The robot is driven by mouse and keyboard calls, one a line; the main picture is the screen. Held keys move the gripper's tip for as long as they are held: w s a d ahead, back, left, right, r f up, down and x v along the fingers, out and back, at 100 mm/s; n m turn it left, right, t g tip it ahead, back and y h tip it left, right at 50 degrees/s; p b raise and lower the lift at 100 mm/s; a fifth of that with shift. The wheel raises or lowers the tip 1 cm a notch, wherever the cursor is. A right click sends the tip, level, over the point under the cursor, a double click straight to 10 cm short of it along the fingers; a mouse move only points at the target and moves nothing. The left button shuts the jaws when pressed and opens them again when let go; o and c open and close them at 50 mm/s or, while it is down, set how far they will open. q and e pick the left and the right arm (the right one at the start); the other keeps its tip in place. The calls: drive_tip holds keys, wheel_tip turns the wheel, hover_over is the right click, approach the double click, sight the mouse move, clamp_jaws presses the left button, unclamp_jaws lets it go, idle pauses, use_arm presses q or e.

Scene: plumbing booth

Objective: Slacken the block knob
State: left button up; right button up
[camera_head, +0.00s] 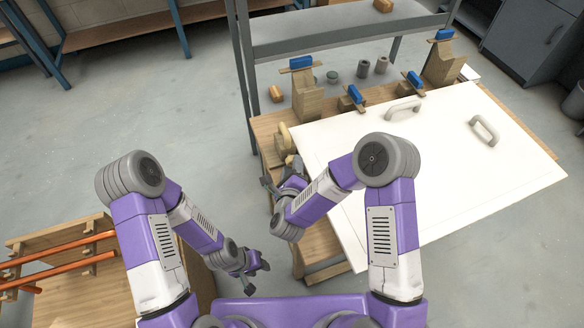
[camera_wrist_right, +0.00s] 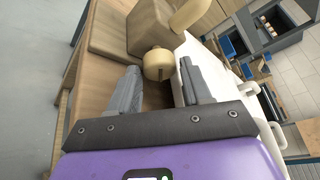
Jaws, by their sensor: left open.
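The block knob (camera_wrist_right: 158,63) is a cream, rounded knob on the near face of a tan block (camera_wrist_right: 150,30). My right gripper (camera_wrist_right: 160,72) is open, with its grey fingertips on either side of the knob and gaps visible between. In the head view my right gripper (camera_head: 276,186) is at the left edge of the workbench, partly hidden by its own arm; the knob cannot be made out there. My left gripper (camera_head: 252,274) is open and empty, low over the floor between the bench and a wooden stand.
A white panel (camera_head: 440,170) with two grey handles covers most of the workbench. Wooden blocks with blue-topped clamps (camera_head: 301,63) line its far edge. A wooden stand (camera_head: 60,260) with orange pipes (camera_head: 60,247) is at lower left. Floor between is clear.

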drive_tip(key=c, duration=0.7)
drive_tip(key=shift+f+n+h+b, duration=0.15)
drive_tip(key=shift+n+h+b, duration=0.25)
drive_tip(key=shift+b, duration=0.7)
drive_tip(key=o, duration=0.8)
drive_tip(key=shift+p+v, duration=0.65)
drive_tip(key=shift+v, duration=3.15)
